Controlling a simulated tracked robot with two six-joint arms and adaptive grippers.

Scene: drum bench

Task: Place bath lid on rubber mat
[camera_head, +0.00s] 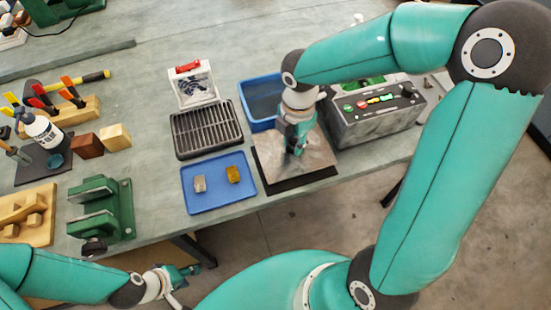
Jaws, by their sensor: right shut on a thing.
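The bath lid (267,160) is a flat grey-brown metal plate. It lies flat over the black rubber mat (300,182), whose dark front edge shows below it; I cannot tell if a small gap is left between them. My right gripper (296,150) points down at the middle of the lid and is shut on it; its fingers hide the grip point. The blue bath (262,88) stands open just behind the lid. My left gripper (186,284) is off the front of the bench, low, with its fingers apart and empty.
A blue tray (215,205) with two small blocks lies left of the mat. Behind it is a black grate (205,130). A grey control box (375,115) stands close on the right. A green vise-like fixture (100,210) is at the left front edge.

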